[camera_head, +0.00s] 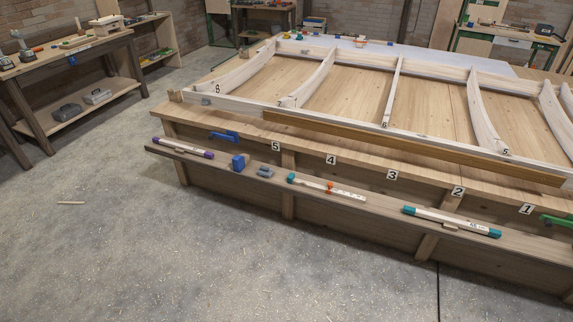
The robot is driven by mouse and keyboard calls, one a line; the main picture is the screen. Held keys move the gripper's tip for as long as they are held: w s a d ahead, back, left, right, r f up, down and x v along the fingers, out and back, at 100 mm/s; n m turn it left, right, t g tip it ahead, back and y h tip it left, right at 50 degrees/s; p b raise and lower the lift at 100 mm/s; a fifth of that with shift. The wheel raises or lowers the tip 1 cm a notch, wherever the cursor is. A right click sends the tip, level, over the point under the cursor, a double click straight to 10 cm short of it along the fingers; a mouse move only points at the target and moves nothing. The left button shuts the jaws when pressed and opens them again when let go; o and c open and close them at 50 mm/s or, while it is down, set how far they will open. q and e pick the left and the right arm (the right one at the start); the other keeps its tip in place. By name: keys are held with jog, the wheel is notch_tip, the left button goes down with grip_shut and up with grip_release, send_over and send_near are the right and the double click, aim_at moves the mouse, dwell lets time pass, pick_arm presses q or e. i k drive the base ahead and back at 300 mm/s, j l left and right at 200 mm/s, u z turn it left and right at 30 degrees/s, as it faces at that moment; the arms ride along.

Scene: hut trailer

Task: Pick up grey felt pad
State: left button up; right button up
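No piece is clearly a grey felt pad. A small blue-grey piece (265,172) lies on the low front ledge (330,205) of the big wooden table, just right of a blue block (240,161). It is too small to tell whether it is felt. Neither of my grippers shows in the head view.
The table (225,113) carries a pale ribbed wooden frame (397,88). The ledge also holds a purple-ended bar (182,148), an orange-marked strip (325,187) and a teal-ended bar (450,221). A workbench (80,50) stands left. The concrete floor in front is mostly clear.

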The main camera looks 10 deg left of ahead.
aim_at(263, 171)
jog(key=i+j, duration=0.1)
jog(key=i, duration=0.4)
jog(key=i+z, duration=0.15)
jog(key=i, duration=0.3)
jog(key=i+j, duration=0.2)
jog(key=i, duration=0.3)
jog(key=i+j+z, duration=0.15)
jog(key=i, duration=0.35)
jog(key=i+j, duration=0.15)
jog(key=i, duration=0.3)
jog(key=z, duration=0.05)
